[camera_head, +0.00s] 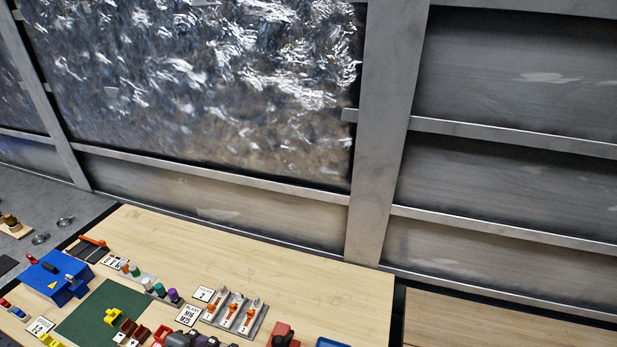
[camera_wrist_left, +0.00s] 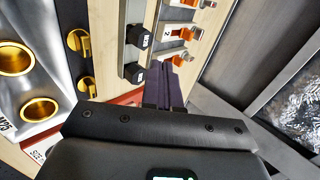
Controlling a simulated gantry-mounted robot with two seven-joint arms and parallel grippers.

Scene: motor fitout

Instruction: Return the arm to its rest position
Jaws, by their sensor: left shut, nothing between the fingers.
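My right gripper is in neither view.
A green mat (camera_head: 85,325) with a yellow block (camera_head: 113,317), a blue box (camera_head: 60,276) and a row of coloured pegs (camera_head: 150,284) lie on the left. A red part (camera_head: 283,335) is at the front. The bench's back right is clear.

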